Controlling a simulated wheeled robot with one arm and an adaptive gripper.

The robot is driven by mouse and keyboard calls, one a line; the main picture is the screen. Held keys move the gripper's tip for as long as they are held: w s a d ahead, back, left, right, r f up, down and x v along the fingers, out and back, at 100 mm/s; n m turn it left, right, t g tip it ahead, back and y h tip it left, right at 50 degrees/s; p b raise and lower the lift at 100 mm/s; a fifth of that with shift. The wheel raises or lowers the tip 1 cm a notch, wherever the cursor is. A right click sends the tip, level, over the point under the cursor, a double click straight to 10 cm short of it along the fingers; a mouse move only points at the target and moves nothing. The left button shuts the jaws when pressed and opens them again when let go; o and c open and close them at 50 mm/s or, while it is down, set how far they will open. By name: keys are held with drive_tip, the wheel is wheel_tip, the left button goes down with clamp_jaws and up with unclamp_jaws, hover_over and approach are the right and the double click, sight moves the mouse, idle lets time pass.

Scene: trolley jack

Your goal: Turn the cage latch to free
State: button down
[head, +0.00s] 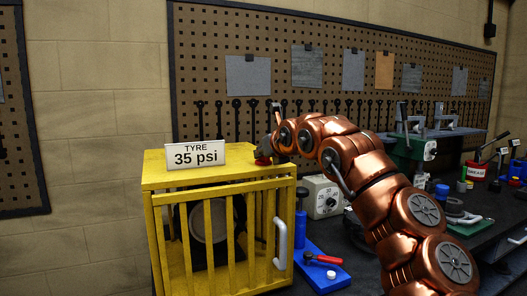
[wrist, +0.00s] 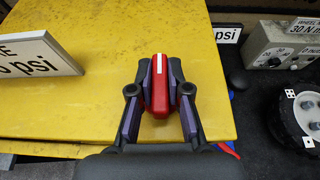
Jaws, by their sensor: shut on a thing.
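The yellow cage (head: 215,230) stands on the bench, with vertical bars and a grey handle (head: 281,242) on its front. The red cage latch (wrist: 160,85), with a white stripe along it, is on the cage's yellow top near its right edge. In the wrist view the stripe points away from me, roughly straight up the picture. My gripper (wrist: 160,92) is shut on the latch, one finger on each side. In the head view the latch (head: 262,158) shows only partly, beside my gripper (head: 270,150).
A "TYRE 35 psi" sign (head: 196,155) stands on the cage top, left of the latch. A grey box with a dial (head: 322,197) and a blue tray (head: 322,272) with a red-handled tool are right of the cage. A pegboard (head: 330,75) is behind.

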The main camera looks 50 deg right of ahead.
drive_tip(key=c, duration=1.1)
unclamp_jaws()
drive_tip(key=shift+v, duration=3.8)
drive_tip(key=shift+f, duration=0.1)
